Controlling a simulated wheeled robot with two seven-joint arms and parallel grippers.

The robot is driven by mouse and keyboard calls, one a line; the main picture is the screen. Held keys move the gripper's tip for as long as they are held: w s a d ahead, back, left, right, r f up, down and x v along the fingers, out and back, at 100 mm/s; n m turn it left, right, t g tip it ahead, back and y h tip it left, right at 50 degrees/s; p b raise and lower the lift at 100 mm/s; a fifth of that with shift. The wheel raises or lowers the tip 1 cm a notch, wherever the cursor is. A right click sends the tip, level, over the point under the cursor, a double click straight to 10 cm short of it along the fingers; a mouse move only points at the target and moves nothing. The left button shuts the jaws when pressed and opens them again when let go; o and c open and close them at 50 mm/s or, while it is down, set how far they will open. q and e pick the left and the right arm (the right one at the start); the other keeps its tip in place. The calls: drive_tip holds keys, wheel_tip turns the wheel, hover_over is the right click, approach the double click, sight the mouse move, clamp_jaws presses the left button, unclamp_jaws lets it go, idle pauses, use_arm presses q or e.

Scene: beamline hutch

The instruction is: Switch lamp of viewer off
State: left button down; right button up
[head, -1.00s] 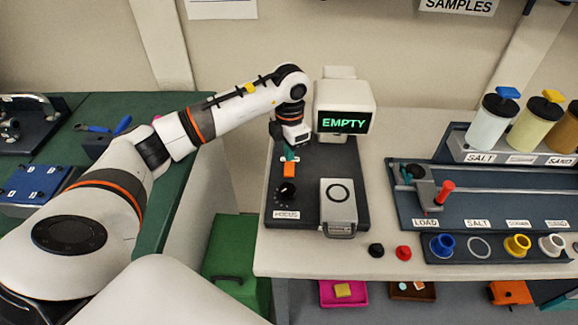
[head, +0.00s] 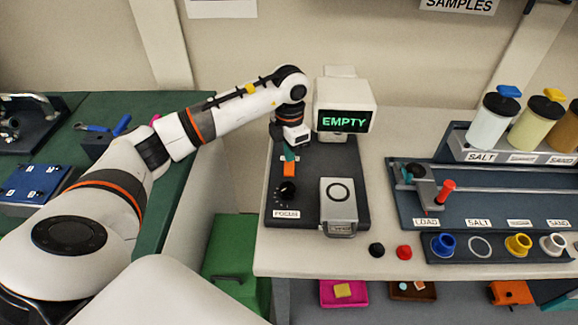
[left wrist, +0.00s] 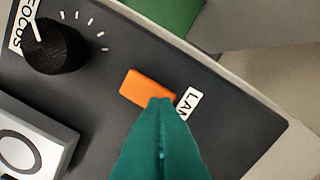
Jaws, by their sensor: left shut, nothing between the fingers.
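The viewer (head: 343,112) stands at the back of a dark panel, its screen reading "EMPTY" in green. An orange lamp switch (head: 289,170) sits on the panel; it also shows in the left wrist view (left wrist: 146,88), beside a label partly hidden by my fingers. My left gripper (head: 290,153) is shut and empty, pointing down over the panel. In the left wrist view its teal fingertips (left wrist: 160,103) overlap the near edge of the orange switch; I cannot tell whether they touch it. My right gripper is not in view.
A black focus knob (head: 286,191) and a grey block with a ring (head: 338,204) are on the same panel. Black and red caps (head: 404,252) lie on the bench to the right. A rail fixture (head: 490,205) and sample jars (head: 490,120) stand further right.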

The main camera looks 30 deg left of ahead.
use_arm(q)
drive_tip(key=shift+f+b, duration=0.45)
drive_tip(key=shift+f, duration=0.25)
drive_tip(key=shift+r, duration=0.15)
drive_tip(key=shift+r+p, duration=2.35)
drive_tip(key=shift+r, duration=1.1)
